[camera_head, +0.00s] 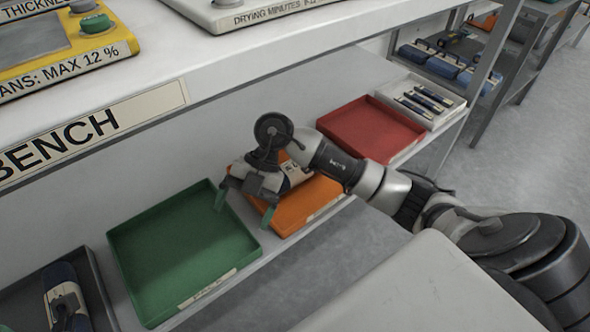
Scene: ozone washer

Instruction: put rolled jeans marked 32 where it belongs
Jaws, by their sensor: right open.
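My right gripper (245,208) is open, over the left part of the orange tray (292,215) and its border with the green tray (180,240). A pale labelled item (296,172) shows partly behind the gripper, in or over the orange tray. It may be rolled jeans, but its marking cannot be read. The gripper and arm hide much of the orange tray. The green tray is empty. A dark blue roll (62,290) lies in the grey tray (98,285) at the lower left. My left gripper is not in view.
A red tray (370,130) looks empty. Blue rolls (440,65) lie on a farther rack. Grey floor is clear at the right.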

